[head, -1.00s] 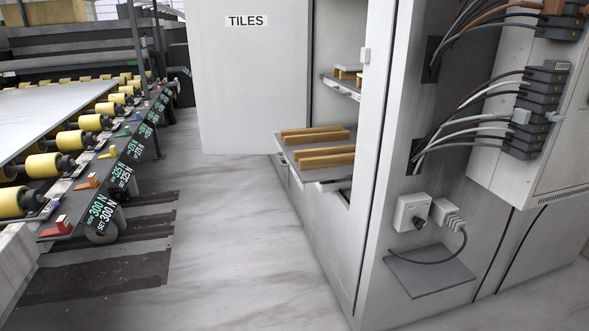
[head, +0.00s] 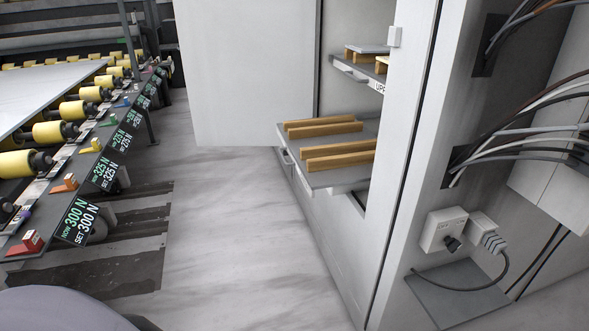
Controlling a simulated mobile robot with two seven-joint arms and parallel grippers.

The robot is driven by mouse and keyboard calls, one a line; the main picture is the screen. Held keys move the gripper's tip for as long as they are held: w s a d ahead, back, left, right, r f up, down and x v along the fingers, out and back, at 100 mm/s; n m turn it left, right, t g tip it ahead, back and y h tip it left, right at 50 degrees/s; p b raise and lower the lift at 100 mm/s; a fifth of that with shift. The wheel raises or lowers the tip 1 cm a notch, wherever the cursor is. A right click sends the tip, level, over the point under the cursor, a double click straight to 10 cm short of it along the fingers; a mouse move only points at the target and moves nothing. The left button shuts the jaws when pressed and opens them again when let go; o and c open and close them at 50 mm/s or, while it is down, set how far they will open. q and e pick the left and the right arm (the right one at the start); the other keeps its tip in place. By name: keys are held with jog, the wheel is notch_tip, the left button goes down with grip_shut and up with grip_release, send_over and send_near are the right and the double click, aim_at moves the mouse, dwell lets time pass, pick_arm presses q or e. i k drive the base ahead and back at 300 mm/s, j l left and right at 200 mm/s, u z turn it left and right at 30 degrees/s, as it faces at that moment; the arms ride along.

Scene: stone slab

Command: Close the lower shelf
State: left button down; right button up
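The lower shelf (head: 340,178) is a grey tray pulled out of a white cabinet (head: 345,225), sticking out past the cabinet's front. Several wooden bars (head: 338,160) lie on it, and a handle shows at its front edge. The upper shelf (head: 362,80) is above it, with a pale slab (head: 372,48) on wooden supports and a label partly reading "UPP". The cabinet door (head: 235,75) stands open to the left. Neither of my grippers is in view.
A roller conveyor (head: 90,110) with yellow rollers and a slab runs along the left. The floor (head: 235,240) between it and the cabinet is clear. At right are a switch box (head: 442,229), a plug and thick cables.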

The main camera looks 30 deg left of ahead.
aim_at(328, 152)
jog(key=i+j, duration=0.85)
jog(key=j, duration=0.3)
jog(key=i+j, duration=0.45)
jog(key=j, duration=0.1)
